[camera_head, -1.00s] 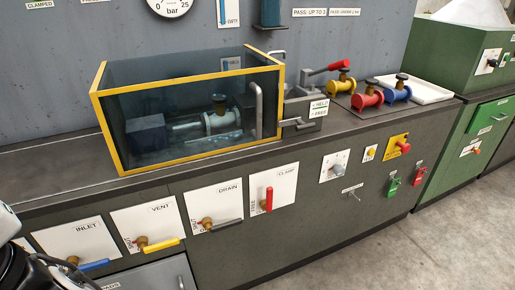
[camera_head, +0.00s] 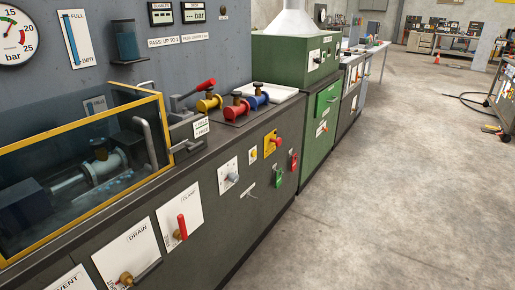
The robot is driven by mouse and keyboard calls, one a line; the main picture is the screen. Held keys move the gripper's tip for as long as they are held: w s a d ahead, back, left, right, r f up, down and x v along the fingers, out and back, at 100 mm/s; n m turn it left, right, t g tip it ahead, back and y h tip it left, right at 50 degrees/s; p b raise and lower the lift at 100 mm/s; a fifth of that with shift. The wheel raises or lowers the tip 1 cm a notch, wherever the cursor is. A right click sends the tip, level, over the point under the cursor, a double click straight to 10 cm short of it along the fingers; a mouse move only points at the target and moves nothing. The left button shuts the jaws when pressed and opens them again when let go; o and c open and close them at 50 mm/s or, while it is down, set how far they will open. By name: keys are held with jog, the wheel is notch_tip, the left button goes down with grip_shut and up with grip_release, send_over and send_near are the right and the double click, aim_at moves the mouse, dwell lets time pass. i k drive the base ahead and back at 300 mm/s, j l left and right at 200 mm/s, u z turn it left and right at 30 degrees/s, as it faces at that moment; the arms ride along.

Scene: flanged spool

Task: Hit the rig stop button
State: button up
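The rig stop button looks to be the red knob on a yellow plate (camera_head: 272,143) on the front of the dark test bench, right of centre. A small yellow square with a button (camera_head: 253,156) sits just left of it. A rotary switch on a white plate (camera_head: 228,176) is further left. My gripper is not in view.
The yellow-framed tank (camera_head: 82,165) stands on the bench at left. The red clamp lever (camera_head: 181,228) sticks out from the bench front. A green cabinet (camera_head: 321,125) adjoins the bench. Open concrete floor (camera_head: 400,190) lies to the right. A cable (camera_head: 462,97) lies on the far floor.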

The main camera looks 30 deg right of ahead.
aim_at(278, 143)
jog(key=i+l+z, duration=0.4)
jog(key=l, duration=0.25)
jog(key=i+l+z, duration=0.4)
jog(key=i, duration=0.3)
